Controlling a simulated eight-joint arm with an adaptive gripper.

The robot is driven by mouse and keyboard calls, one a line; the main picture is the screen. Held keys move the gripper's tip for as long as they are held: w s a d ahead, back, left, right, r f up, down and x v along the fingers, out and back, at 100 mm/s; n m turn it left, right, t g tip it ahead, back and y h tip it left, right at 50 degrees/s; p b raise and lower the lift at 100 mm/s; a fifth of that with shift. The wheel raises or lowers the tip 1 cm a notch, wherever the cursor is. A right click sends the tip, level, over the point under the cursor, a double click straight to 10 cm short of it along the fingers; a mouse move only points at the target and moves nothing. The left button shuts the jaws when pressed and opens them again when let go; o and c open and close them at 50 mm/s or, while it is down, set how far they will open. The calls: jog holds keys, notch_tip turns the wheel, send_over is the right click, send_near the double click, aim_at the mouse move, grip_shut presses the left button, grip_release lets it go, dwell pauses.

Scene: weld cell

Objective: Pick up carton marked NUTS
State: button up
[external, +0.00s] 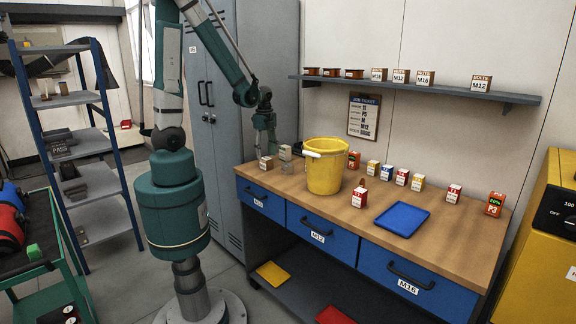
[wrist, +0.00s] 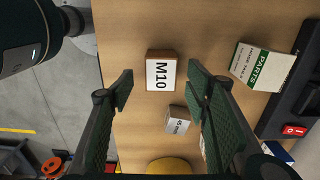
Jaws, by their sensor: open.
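My gripper (external: 266,143) is over the left end of the workbench. In the wrist view my gripper (wrist: 160,86) is open, with nothing between its fingers. A brown carton with a white M10 label (wrist: 161,71) lies on the bench, in line with the gap between the fingertips. A small grey-white carton (wrist: 178,121) with print too small to read is near the right finger. A larger PARTS carton (wrist: 262,67) is right of that finger. In the external view a small brown carton (external: 265,163) sits below my gripper.
A yellow bucket (external: 326,170) stands right of my gripper. Several small cartons and a blue tray (external: 402,218) are farther right on the bench. A wall shelf (external: 430,92) holds BOLTS cartons. A grey locker (external: 205,120) stands behind my arm.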

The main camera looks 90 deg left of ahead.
aim_at(266, 158)
jog(key=shift+f, duration=0.15)
jog(key=shift+w+f, duration=0.1)
jog(key=shift+f, duration=2.35)
jog(key=shift+c, duration=0.4)
jog(key=c, duration=1.3)
jog(key=shift+r, duration=0.1)
jog(key=shift+r+p, duration=0.3)
jog(key=shift+r, duration=4.6)
